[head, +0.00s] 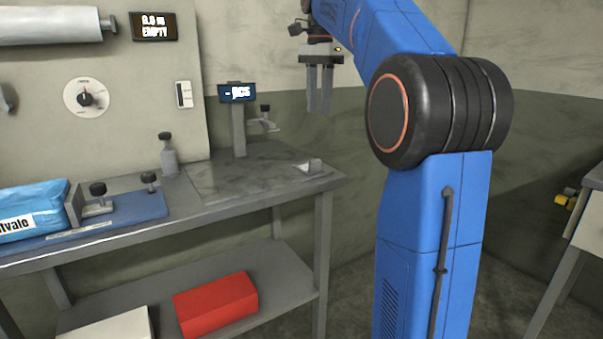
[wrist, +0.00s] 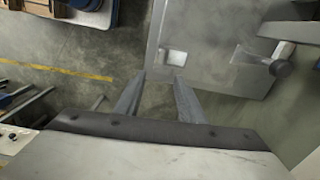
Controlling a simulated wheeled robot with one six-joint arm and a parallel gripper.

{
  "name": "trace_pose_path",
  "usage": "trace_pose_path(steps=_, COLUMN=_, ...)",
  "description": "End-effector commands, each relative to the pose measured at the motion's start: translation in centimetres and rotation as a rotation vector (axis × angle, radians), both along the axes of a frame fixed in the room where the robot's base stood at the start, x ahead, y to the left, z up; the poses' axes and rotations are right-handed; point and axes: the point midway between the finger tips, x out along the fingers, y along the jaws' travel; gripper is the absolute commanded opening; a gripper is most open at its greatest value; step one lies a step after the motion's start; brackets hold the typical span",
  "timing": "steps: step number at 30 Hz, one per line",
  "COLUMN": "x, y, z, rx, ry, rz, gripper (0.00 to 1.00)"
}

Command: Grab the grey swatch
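A small pale grey piece, which looks like the swatch (head: 308,167), lies on the right end of the grey workbench (head: 335,180), near its corner. One edge of it seems raised. In the wrist view, the pale swatch (wrist: 173,57) shows as a small bright square near the bench edge, just beyond my fingertips. My gripper (head: 319,108) hangs above the bench's right end, fingers down and well clear of the surface. In the wrist view, my gripper (wrist: 159,75) has its two fingers apart with nothing between them.
A post with a small display (head: 237,92) and a clamp knob (head: 265,112) stand behind the swatch. A blue packet (head: 35,205) sits in a blue fixture at left. A red box (head: 215,304) is on the lower shelf. The bench around the swatch is clear.

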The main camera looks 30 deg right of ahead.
Motion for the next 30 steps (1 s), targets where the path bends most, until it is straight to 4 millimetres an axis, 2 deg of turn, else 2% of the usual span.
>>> trace_pose_path(steps=4, x=0.9, y=-0.9, z=0.6, rx=0.005, ry=0.014, rz=-0.056, gripper=0.36)
trace_pose_path(steps=8, x=1.0, y=-1.1, z=0.0, rx=0.006, ry=0.018, rz=-0.070, gripper=0.36)
trace_pose_path(steps=24, x=0.8, y=-1.0, z=-9.0, rx=0.006, ry=0.019, rz=-0.067, gripper=0.36)
trace_pose_path(steps=30, x=0.9, y=-1.0, z=-11.2, rx=0.005, ry=0.017, rz=-0.067, gripper=0.36)
